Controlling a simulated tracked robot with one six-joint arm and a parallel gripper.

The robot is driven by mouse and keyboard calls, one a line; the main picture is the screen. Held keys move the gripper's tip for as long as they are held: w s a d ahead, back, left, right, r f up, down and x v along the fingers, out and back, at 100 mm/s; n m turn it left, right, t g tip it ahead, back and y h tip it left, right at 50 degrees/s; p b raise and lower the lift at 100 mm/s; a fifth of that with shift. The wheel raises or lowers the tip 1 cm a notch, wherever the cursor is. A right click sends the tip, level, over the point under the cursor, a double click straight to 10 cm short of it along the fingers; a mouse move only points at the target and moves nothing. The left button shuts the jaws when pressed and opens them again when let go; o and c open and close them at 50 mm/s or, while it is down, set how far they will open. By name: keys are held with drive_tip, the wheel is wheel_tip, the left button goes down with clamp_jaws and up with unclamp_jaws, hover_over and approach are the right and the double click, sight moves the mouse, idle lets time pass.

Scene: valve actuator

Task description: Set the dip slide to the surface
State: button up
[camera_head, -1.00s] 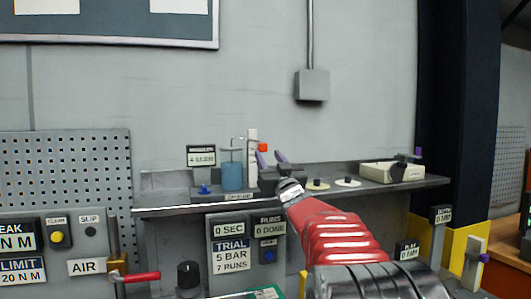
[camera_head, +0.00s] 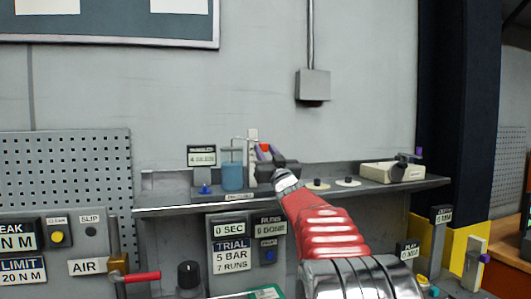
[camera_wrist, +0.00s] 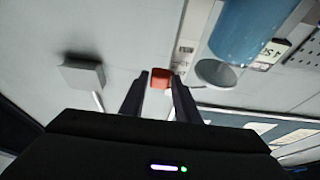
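A red block (camera_head: 264,148), likely the dip slide, sits by an upright white post (camera_head: 253,140) behind a blue beaker (camera_head: 232,175) on the bench shelf. A thin bent rod stands over the beaker. The fingers are apart. I cannot tell whether the block is between the tips or just beyond them. The beaker (camera_wrist: 250,25) is at upper right there.
A small display (camera_head: 201,155) and a blue knob (camera_head: 204,189) are left of the beaker. Two pale discs (camera_head: 348,181) and a cream box (camera_head: 392,173) lie to the right on the shelf (camera_head: 160,200). A grey box (camera_head: 313,85) hangs on the wall above.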

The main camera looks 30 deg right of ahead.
clamp_jaws()
drive_tip(key=shift+r, duration=1.35)
drive_tip(key=shift+s, duration=0.1)
unclamp_jaws()
drive_tip(key=o, duration=0.4)
drive_tip(key=shift+f, duration=0.1)
drive_tip(key=shift+f, duration=0.1)
